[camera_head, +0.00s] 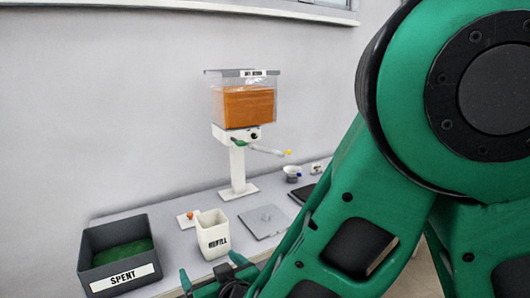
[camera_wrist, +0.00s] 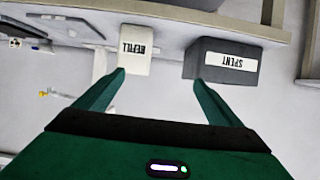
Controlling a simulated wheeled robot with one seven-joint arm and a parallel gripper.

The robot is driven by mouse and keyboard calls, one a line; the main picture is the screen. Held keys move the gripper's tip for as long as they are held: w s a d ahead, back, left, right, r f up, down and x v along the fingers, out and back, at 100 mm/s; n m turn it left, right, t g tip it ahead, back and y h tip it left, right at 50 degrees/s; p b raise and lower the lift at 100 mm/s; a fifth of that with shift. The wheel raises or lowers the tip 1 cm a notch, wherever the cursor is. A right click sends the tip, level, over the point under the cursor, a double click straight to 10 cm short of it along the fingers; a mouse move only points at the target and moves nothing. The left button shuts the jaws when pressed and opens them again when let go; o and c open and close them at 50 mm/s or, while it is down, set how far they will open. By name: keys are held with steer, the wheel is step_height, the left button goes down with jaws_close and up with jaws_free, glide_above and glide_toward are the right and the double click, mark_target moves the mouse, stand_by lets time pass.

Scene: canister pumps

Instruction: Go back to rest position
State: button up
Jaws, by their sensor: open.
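My gripper (camera_wrist: 158,82) is open and empty in the wrist view, its two green fingers spread apart. In the head view, part of my gripper shows at the bottom (camera_head: 212,280), in front of the table's front edge. My green arm covers the right side of the head view. The wrist view appears upside down, with the white REFILL container (camera_wrist: 136,48) near the left fingertip and the dark SPENT bin (camera_wrist: 228,62) near the right fingertip. I cannot tell whether the fingers touch either one; nothing is held between them.
On the table (camera_head: 180,240) stand the SPENT bin (camera_head: 84,252) with green contents, the REFILL container (camera_head: 212,234), and a pump stand with an orange-filled canister (camera_head: 248,106). A flat grey plate (camera_head: 265,221) and a small cup (camera_head: 292,173) lie right. The wall is behind.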

steer(key=w+d+r+m+h, duration=0.1)
steer(key=w+d+m+h, duration=0.2)
steer(key=d, duration=0.6)
steer(key=w+d+m+h, duration=0.1)
steer(key=w+d+h, duration=0.3)
steer(key=d, duration=0.5)
steer(key=s+d+m+g+h, duration=0.1)
steer(key=d+m+g+h, duration=0.25)
steer(key=d, duration=1.65)
steer(key=s+d+m+g, duration=0.4)
steer(key=s+d+g, duration=0.1)
steer(key=s+d, duration=0.7)
steer(key=s+d+r+g+y, duration=0.1)
steer(key=s+d+y, duration=0.1)
steer(key=s, duration=0.5)
steer(key=s+d+r+g+y, duration=0.1)
steer(key=s+d+r+g, duration=0.1)
steer(key=s, duration=0.6)
steer(key=shift+r+m+y, duration=0.2)
steer(key=shift+m+y, duration=0.15)
steer(key=shift+m, duration=0.1)
steer(key=shift+s, duration=0.1)
